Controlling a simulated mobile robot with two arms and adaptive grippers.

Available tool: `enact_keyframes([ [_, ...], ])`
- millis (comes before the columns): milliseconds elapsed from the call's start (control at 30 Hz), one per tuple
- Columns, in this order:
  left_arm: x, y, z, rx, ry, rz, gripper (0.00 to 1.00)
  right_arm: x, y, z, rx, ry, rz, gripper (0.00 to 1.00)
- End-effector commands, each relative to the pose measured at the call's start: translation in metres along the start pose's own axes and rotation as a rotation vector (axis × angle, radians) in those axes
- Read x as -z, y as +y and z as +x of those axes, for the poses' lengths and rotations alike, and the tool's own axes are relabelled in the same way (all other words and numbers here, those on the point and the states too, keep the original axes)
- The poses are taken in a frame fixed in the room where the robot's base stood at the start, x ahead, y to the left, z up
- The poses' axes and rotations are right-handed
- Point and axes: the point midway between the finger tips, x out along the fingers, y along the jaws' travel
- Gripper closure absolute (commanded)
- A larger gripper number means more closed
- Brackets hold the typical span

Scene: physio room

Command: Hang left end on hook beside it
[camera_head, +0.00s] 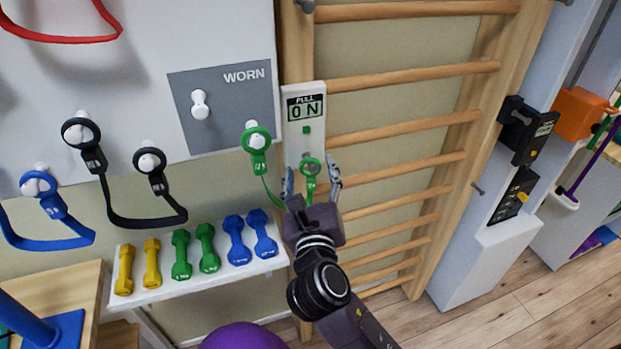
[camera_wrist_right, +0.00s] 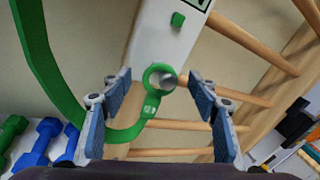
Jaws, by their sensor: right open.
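A green band has its left end ring (camera_head: 257,139) around a white hook on the white wall board. Its right end ring (camera_head: 311,167) is at the hook of the white pull gauge, which reads "0 N" (camera_head: 305,108). In the right wrist view the right end ring (camera_wrist_right: 159,77) sits around the tip of a grey peg, and the strap curves away to the left. My right gripper (camera_head: 312,182) is open, its fingers on either side of the right end ring, apart from it. My left gripper is not in view.
A black band (camera_head: 146,219) and a blue band (camera_head: 46,239) hang on the board at left. A grey "WORN" panel (camera_head: 228,105) carries an empty white peg. A shelf of dumbbells (camera_head: 209,284) is below; wooden wall bars (camera_head: 405,122) are at right.

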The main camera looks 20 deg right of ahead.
Motion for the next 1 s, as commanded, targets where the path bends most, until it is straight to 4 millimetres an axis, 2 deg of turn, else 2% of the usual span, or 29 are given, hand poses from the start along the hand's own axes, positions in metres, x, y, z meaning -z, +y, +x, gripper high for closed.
enact_keyframes([
  [233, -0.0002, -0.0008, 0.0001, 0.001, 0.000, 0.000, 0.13, 0.0004, 0.0003, 0.0004, 0.000, 0.000, 0.001, 0.47],
  [633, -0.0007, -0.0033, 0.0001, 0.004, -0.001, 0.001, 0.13, 0.0005, 0.0004, 0.0001, -0.001, 0.001, 0.001, 0.91],
  [667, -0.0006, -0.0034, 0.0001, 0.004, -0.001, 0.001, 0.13, 0.0005, 0.0004, 0.0001, -0.001, 0.001, 0.001, 0.69],
  [933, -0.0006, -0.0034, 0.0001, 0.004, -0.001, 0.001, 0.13, 0.0006, 0.0005, 0.0001, -0.001, 0.001, 0.001, 0.99],
  [1000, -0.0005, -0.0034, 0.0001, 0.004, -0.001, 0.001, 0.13, 0.0006, 0.0005, 0.0001, -0.001, 0.001, 0.001, 1.00],
])
